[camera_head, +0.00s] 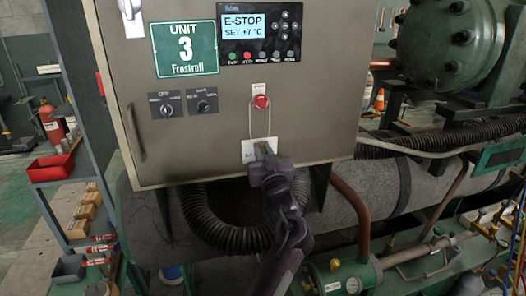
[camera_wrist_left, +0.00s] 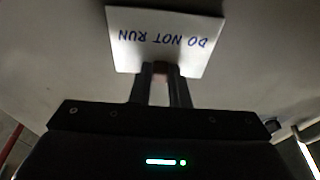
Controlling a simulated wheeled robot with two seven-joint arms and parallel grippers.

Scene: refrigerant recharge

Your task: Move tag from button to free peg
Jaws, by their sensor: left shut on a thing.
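The white tag (camera_head: 247,152) hangs flat against the lower front of the grey control cabinet, on a thin wire loop (camera_head: 250,120) that goes up around the red button (camera_head: 261,101). In the left wrist view the tag (camera_wrist_left: 165,40) reads "DO NOT RUN" upside down. My left gripper (camera_head: 264,150) is shut on the tag's lower edge, and its fingers (camera_wrist_left: 161,80) cover a small part of it. I cannot make out a peg in these views. My right gripper is not in view.
The cabinet (camera_head: 215,115) carries a display (camera_head: 259,33), two rotary switches (camera_head: 187,103) and a green "UNIT 3" sign (camera_head: 185,48). A black corrugated hose (camera_head: 222,232) loops below it. A shelf with a red bin (camera_head: 52,168) stands left, and green machinery (camera_head: 450,45) right.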

